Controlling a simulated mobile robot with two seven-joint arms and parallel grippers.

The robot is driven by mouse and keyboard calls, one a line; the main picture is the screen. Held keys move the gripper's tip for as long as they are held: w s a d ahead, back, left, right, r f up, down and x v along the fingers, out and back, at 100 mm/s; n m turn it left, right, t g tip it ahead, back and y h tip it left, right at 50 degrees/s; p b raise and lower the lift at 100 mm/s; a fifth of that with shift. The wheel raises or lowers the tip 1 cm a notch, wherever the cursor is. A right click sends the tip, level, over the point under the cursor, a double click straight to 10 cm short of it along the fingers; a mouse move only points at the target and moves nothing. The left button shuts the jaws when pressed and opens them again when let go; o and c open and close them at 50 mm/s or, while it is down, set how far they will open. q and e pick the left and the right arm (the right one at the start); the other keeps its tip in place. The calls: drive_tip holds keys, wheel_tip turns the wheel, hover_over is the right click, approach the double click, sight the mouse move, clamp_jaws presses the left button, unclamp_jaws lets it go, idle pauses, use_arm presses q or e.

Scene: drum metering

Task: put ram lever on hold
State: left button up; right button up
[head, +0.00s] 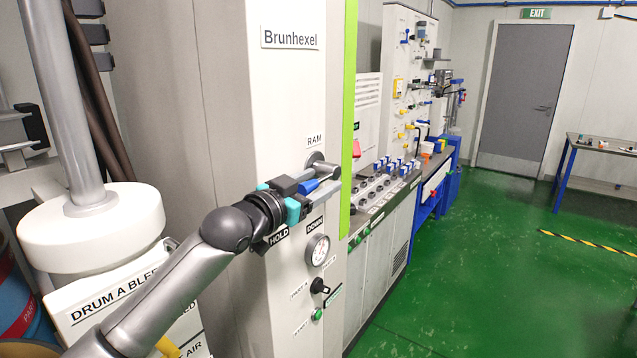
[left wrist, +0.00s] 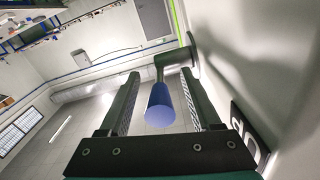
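The ram lever is on the white cabinet front under the RAM label (head: 314,140). Its grey pivot (head: 318,162) sticks out of the panel, and its blue grip (head: 309,186) shows beside my fingers. My left gripper (head: 322,182) is at the lever. In the left wrist view the blue grip (left wrist: 160,106) lies between my two open fingers (left wrist: 163,90), with gaps showing on both sides. The HOLD label (head: 279,237) and DOWN label (head: 315,226) sit below the gripper. The gripper partly covers the lever, so its setting cannot be told. My right gripper is not in view.
A pressure gauge (head: 318,250), a black knob (head: 319,286) and a green button (head: 317,314) are below the lever. A console with several knobs (head: 372,192) stands to the right. Green floor (head: 480,250) is open further right.

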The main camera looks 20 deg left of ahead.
use_arm(q)
clamp_jaws()
idle(1.2)
